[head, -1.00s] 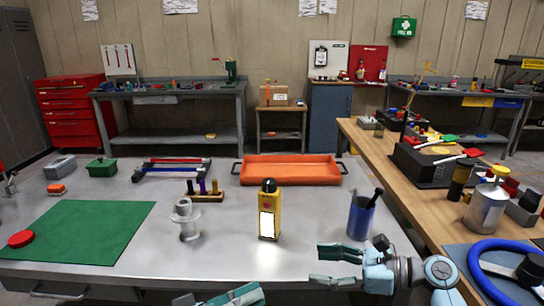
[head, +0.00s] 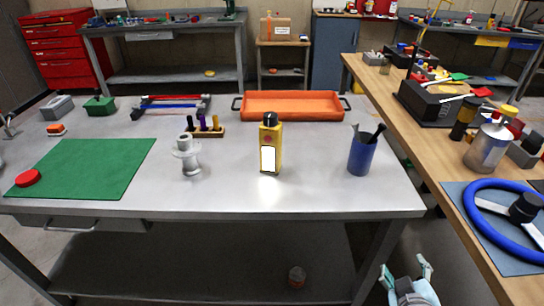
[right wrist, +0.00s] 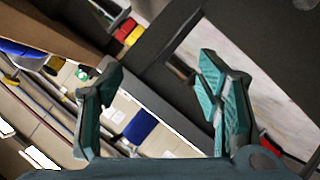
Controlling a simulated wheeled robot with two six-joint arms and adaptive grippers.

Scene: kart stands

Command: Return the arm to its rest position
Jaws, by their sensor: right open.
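My right gripper (head: 407,272) is low at the bottom right of the head view, below the tabletop's height and in front of the gap between the two tables. It is open, with nothing between its fingers. In the right wrist view its two teal fingers (right wrist: 160,100) stand wide apart, with the dark underside of a table and the floor beyond. My left gripper is not in the head view.
A wooden bench (head: 440,165) with a blue steering wheel (head: 475,215) stands right.

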